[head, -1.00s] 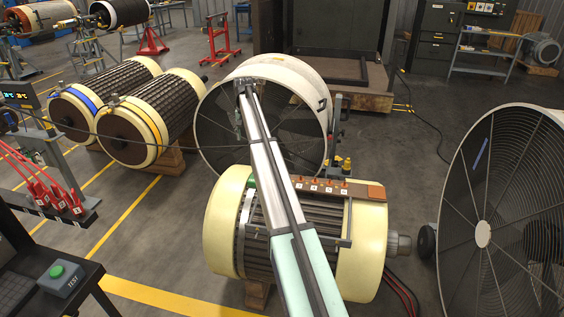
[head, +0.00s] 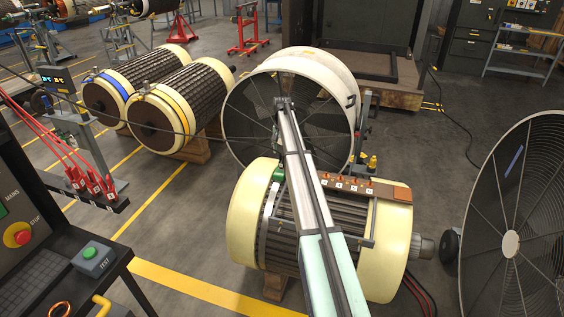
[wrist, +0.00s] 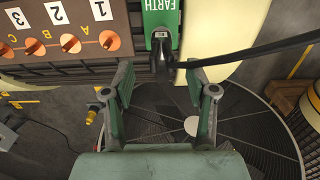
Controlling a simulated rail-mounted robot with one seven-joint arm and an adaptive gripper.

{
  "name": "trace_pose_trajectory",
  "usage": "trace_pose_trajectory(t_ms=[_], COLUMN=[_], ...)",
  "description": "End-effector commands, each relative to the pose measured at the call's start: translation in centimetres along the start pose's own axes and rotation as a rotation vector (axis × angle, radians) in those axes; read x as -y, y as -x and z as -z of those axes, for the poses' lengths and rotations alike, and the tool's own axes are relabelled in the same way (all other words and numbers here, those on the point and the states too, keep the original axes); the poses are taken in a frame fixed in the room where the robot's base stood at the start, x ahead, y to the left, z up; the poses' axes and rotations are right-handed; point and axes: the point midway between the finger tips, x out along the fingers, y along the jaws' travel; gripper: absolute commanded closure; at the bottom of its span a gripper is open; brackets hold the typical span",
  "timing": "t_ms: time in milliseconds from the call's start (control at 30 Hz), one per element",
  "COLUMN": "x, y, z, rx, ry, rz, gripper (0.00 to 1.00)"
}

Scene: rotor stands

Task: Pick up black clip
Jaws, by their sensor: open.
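A green block labelled EARTH (wrist: 160,22) sits on the cream-ended rotor. It also shows in the head view (head: 278,174). A black part (wrist: 161,56), which looks like the black clip, is at the block's lower end. A black cable (wrist: 250,52) runs from there to the right. My gripper (wrist: 159,74) is open, its two green fingers on either side of and just below the black part. Nothing is between the fingertips, and I cannot tell whether they touch the part. The gripper does not show clearly in the head view.
A brown terminal board (wrist: 75,38) with copper studs lies left of the block. The cream-ended rotor (head: 392,250) is under my arm, with a large round fan housing (head: 343,72) behind it. Red clips (head: 92,183) hang on a rack at the left, near a control panel (head: 20,200).

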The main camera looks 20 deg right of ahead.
Motion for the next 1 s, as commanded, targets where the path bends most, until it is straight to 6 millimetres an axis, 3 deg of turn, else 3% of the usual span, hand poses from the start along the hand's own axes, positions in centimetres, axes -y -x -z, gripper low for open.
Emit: trace_pose_trajectory(t_ms=[267, 600, 833, 867, 1000], x=[0.1, 0.2, 0.2, 0.2, 0.2], y=[-1.4, -5.4, -5.7, -5.7, -5.7], z=[0.0, 0.0, 0.0, 0.0, 0.0], rx=[0.002, 0.001, 0.0, 0.0, 0.0], ry=[0.0, 0.0, 0.0, 0.0, 0.0], rz=[-0.001, 0.0, 0.0, 0.0, 0.0], gripper=[0.43, 0.43, 0.43, 0.5, 0.99])
